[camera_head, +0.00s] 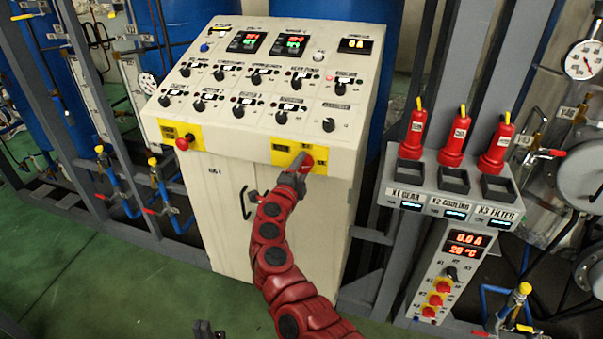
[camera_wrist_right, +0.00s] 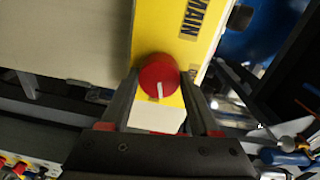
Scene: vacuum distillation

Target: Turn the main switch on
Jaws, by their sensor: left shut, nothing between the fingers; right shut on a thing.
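The main switch is a red round knob (camera_head: 308,159) on a yellow plate on the front of the cream control cabinet. The right wrist view shows the knob (camera_wrist_right: 158,76) with a white mark pointing down in the picture, beside the printed word MAIN. My right gripper (camera_head: 298,168) reaches the plate from below. In the right wrist view its two fingers (camera_wrist_right: 160,92) stand on either side of the knob, shut on it. They partly hide the knob in the head view. My left gripper (camera_head: 207,331) shows only in part at the bottom edge, away from the cabinet, shut and empty.
The cabinet's sloped top (camera_head: 260,85) carries several black knobs and lit displays. Another red button (camera_head: 183,143) sits on a yellow plate at the front left. A grey rack with red-handled tools (camera_head: 455,140) stands to the right. Green floor (camera_head: 110,280) is open at the lower left.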

